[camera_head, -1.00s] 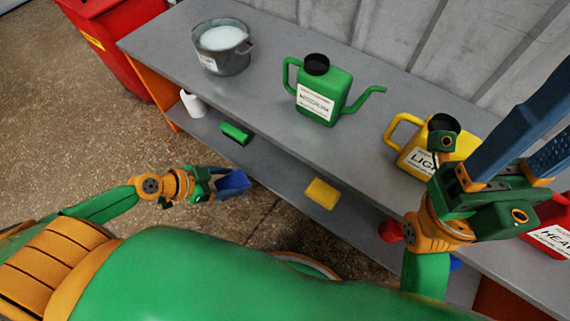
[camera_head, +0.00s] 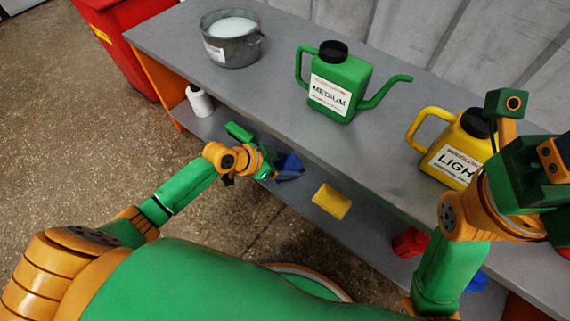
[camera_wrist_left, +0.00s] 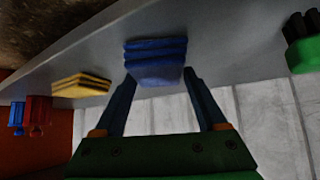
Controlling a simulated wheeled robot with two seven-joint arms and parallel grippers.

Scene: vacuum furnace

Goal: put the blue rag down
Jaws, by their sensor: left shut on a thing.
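The blue rag (camera_head: 289,168) is a folded stack at the end of my left gripper (camera_head: 276,166), over the lower shelf (camera_head: 375,222). In the left wrist view the blue rag (camera_wrist_left: 155,62) sits between the two fingers of my left gripper (camera_wrist_left: 157,85), which is shut on it. Whether the rag touches the shelf I cannot tell. My right gripper (camera_head: 545,170) is at the right edge of the head view, with its fingers out of frame.
The lower shelf also holds a yellow folded piece (camera_head: 332,201), a green item (camera_head: 240,132), a white bottle (camera_head: 199,101) and a red item (camera_head: 410,242). The bench top (camera_head: 290,95) above carries a metal pot (camera_head: 231,45), a green can (camera_head: 340,85) and a yellow can (camera_head: 455,150).

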